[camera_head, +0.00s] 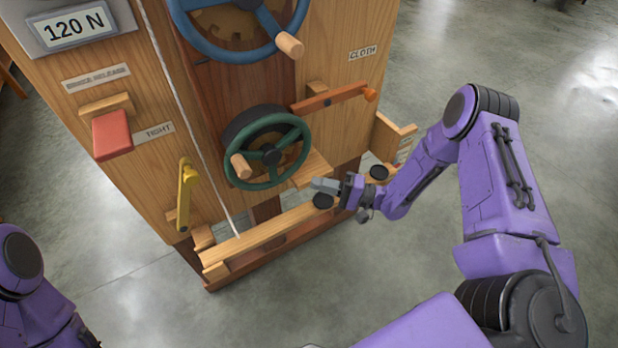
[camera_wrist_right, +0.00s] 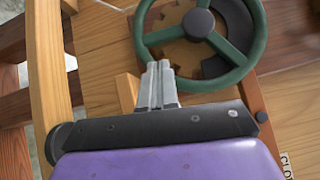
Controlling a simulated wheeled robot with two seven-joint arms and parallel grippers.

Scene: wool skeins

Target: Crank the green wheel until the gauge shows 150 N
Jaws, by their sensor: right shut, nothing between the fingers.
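The green wheel (camera_head: 267,150) is on the front of the wooden machine, with its wooden crank knob (camera_head: 241,166) at the wheel's left side. The gauge (camera_head: 73,27) at the upper left reads 120 N. My right gripper (camera_head: 318,184) is shut and empty, to the lower right of the wheel and apart from the knob. In the right wrist view the shut fingers (camera_wrist_right: 159,72) point at the lower left part of the green wheel's rim (camera_wrist_right: 141,44); whether they touch it I cannot tell. The knob does not show there. My left gripper is out of view.
A blue wheel (camera_head: 233,48) with a wooden knob (camera_head: 289,44) is above. A red block (camera_head: 112,135) and a yellow lever (camera_head: 185,192) are on the left, an orange-tipped lever (camera_head: 335,98) on the right. A wooden rail (camera_head: 262,239) runs along the bottom. Concrete floor around is clear.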

